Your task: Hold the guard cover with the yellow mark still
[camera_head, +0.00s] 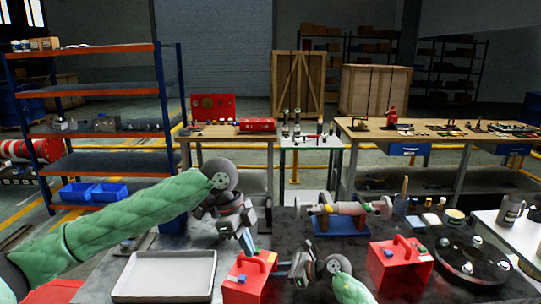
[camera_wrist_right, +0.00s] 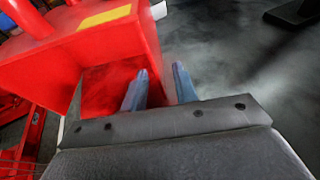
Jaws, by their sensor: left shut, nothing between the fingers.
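A red guard cover (camera_head: 245,284) with a handle and a yellow mark on top stands on the dark bench at front centre. Its yellow mark (camera_wrist_right: 105,17) shows at the upper left in the right wrist view. My right gripper (camera_wrist_right: 160,75) has its fingers apart at the cover's side. A red edge of the cover shows between and behind them, and I cannot tell whether they touch it. My left gripper (camera_head: 248,246) is shut and empty, pointing down just behind the cover. A second red cover (camera_head: 398,266) stands further right; no clear yellow mark shows on it.
An empty grey tray (camera_head: 164,277) lies left of the marked cover. A shaft assembly on a blue stand (camera_head: 341,223) is behind. A round dark plate (camera_head: 468,257) with knobs is at right. Shelves (camera_head: 105,92) and side tables fill the background.

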